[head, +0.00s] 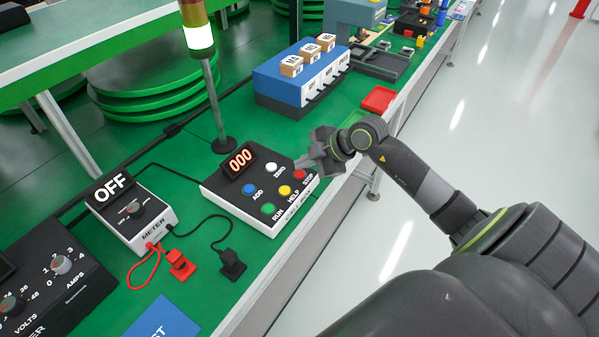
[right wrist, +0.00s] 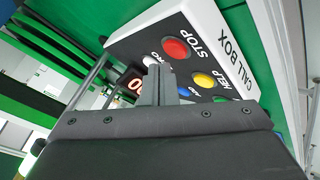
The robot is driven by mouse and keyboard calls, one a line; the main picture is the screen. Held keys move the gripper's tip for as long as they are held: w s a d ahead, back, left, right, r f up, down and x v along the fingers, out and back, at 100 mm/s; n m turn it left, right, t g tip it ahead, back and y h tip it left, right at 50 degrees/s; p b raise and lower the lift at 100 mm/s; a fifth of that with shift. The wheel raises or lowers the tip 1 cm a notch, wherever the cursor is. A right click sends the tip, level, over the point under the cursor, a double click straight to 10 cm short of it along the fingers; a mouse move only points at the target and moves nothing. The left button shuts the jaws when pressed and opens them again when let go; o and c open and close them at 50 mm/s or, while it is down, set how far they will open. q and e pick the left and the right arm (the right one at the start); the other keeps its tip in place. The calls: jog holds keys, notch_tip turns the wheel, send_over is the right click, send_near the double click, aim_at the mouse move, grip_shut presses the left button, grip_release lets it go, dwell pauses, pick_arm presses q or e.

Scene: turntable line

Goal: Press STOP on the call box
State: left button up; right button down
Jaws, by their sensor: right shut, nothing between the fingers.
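The call box (head: 232,201) is a black-topped, white-sided box on the green bench, with a display reading 000 (head: 240,160). Its red STOP button (head: 299,174) is at the right corner; it also shows in the right wrist view (right wrist: 176,49), uncovered. Yellow HELP (head: 285,190), green RUN (head: 268,208), blue ADD (head: 249,188) and white ZERO (head: 271,167) buttons share the panel. My right gripper (head: 299,164) is shut and empty, with its fingertips (right wrist: 159,70) close to STOP and ZERO. Contact with a button cannot be told. My left gripper is out of view.
A signal lamp post (head: 219,110) with a lit white section stands behind the call box. A meter (head: 132,215) reading OFF, with red and black plugs, is to the left. A blue unit (head: 285,85) and a red tray (head: 379,99) lie farther back. Open floor is at the right.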

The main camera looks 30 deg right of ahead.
aim_at(304, 174)
jog(key=shift+f, duration=0.2)
dwell(0.5)
jog(key=shift+f, duration=0.25)
jog(key=shift+f, duration=0.35)
dwell(0.5)
dwell(0.4)
jog(key=shift+r+p, duration=0.8)
jog(key=shift+p, duration=0.4)
notch_tip(304, 174, up, 5)
jog(key=p, duration=0.5)
jog(key=shift+p, duration=0.4)
